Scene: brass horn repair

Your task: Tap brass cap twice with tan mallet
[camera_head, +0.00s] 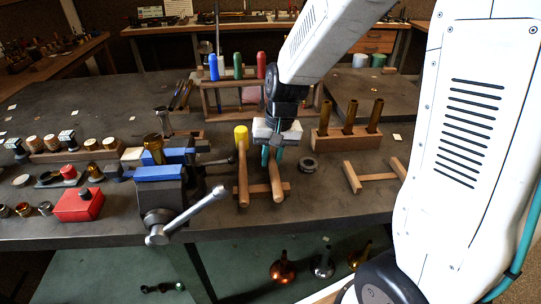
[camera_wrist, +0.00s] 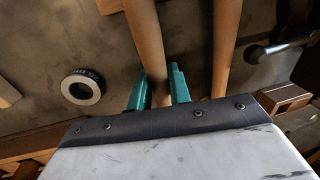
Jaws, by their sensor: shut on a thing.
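My gripper (camera_head: 271,159) is over the right-hand of two mallets on a low wooden rest. In the wrist view its teal fingers (camera_wrist: 158,76) are shut on a wooden handle (camera_wrist: 147,40). The held mallet (camera_head: 277,184) has its handle end pointing to the front of the bench; its head is hidden behind my gripper, so its colour cannot be told. A yellow-headed mallet (camera_head: 241,137) lies beside it on the left. A brass-coloured cap (camera_head: 153,148) stands upright at the blue jaws of the vise (camera_head: 160,172), left of the mallets.
A grey ring (camera_head: 308,165) lies right of my gripper. A wooden block with brass tubes (camera_head: 347,140) and an empty wooden rest (camera_head: 371,177) stand farther right. A rack with blue, green and red handles (camera_head: 238,66) is behind. The vise's lever (camera_head: 200,208) sticks out in front.

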